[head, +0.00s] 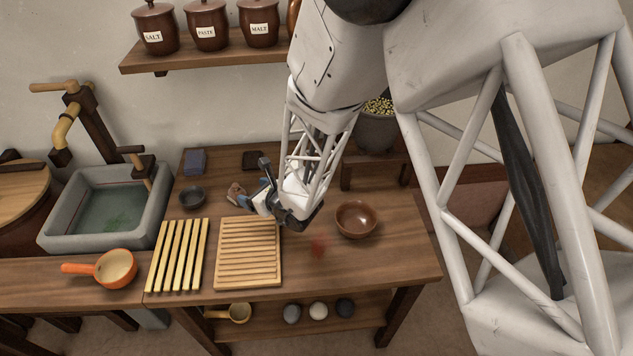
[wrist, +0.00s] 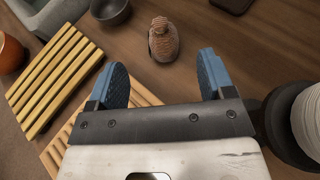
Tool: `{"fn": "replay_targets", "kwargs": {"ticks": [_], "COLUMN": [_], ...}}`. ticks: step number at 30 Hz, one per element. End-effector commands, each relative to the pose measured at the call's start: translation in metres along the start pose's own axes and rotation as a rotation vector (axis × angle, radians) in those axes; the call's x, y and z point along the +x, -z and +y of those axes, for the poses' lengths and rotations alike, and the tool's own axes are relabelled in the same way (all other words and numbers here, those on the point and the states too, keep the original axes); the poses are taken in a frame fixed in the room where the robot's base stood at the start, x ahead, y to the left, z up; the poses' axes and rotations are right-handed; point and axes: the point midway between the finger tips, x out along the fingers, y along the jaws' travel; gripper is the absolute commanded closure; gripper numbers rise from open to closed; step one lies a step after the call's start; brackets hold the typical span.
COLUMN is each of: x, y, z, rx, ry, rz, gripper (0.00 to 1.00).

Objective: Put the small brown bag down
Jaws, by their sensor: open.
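The small brown bag (wrist: 163,42) stands on the wooden table, ahead of the fingertips and between their lines in the wrist view. It also shows in the head view (head: 236,191), just left of my gripper (head: 254,192). In the wrist view my gripper (wrist: 163,68) is open, with its two blue fingers wide apart and nothing between them. The bag looks apart from both fingers. The gripper's height above the table is hard to tell.
A slatted board (head: 249,255) and a yellow slatted rack (head: 178,255) lie in front. A dark bowl (head: 192,197) stands left of the bag and a brown bowl (head: 356,219) to the right. Dark blocks (head: 195,161) lie behind. A stone sink (head: 105,210) is at left.

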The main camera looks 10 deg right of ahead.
Motion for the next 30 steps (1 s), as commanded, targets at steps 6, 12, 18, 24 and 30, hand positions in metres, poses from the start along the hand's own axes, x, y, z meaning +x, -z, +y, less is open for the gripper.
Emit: {"fn": "replay_targets", "kwargs": {"ticks": [6, 12, 18, 24, 30], "x": [-0.002, -0.015, -0.045, -0.088, -0.137], "y": [-0.004, -0.027, -0.065, -0.099, -0.124], "z": [0.000, 0.005, 0.015, 0.028, 0.038], "rx": [-0.014, -0.100, -0.280, -0.513, -0.754], "ry": [-0.009, -0.070, -0.186, -0.317, -0.436], "rz": [-0.004, -0.023, -0.052, -0.071, -0.071], "gripper": [0.25, 0.25, 0.25, 0.25, 0.25]}}
